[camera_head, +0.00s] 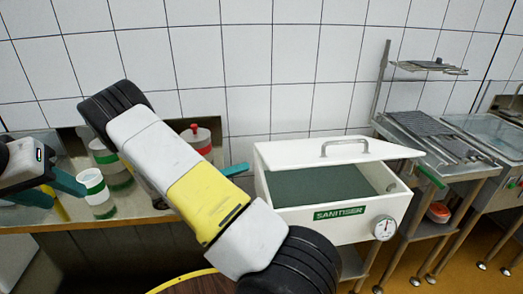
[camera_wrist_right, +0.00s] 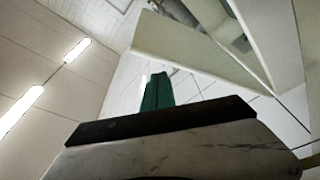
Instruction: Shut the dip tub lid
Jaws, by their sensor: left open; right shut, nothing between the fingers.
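The dip tub (camera_head: 290,222) is a white box with a green SANITISER label and a round dial on its front. Dark green liquid shows inside. Its white lid (camera_head: 300,155), with a grey handle, is raised at an angle over the rear of the tub; the front is uncovered. My right gripper (camera_head: 236,170) is mostly hidden behind my right arm; its teal tip shows just left of the tub. In the wrist view its fingers (camera_wrist_right: 157,92) are shut and empty below a white panel, likely the lid (camera_wrist_right: 195,50); contact cannot be told. My left gripper (camera_head: 57,188) is open at far left.
A white cup with a green band (camera_head: 93,186) stands on the left counter near my left gripper. A red-lidded pot (camera_head: 197,140) stands behind my right arm. A draining rack (camera_head: 430,135) and a sink (camera_head: 490,138) are right of the tub. A tiled wall is behind.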

